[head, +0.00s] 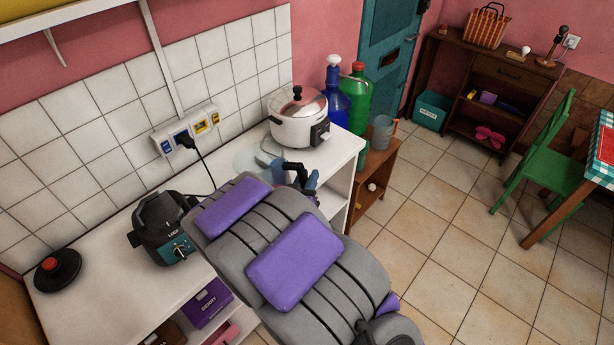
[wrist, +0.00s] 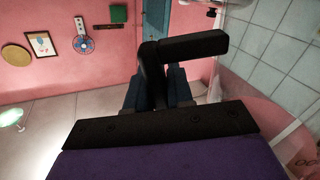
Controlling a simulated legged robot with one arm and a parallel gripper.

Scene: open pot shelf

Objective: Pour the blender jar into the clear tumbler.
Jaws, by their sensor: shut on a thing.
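In the wrist view my gripper (wrist: 158,92) is shut on a black handle (wrist: 190,45), which appears to belong to the blender jar. The jar's clear body (head: 255,160) shows faintly beyond my arm in the head view, in front of the white cooker; its edges blend with the tiles and counter. In the wrist view curved clear surfaces lie at the right. I cannot tell its contents or exact tilt. I cannot make out the clear tumbler; my arm covers part of the counter.
A white cooker (head: 297,120) stands close behind the jar. A black appliance base (head: 162,228) and a black lid with a red knob (head: 58,270) are on the counter (head: 105,240).

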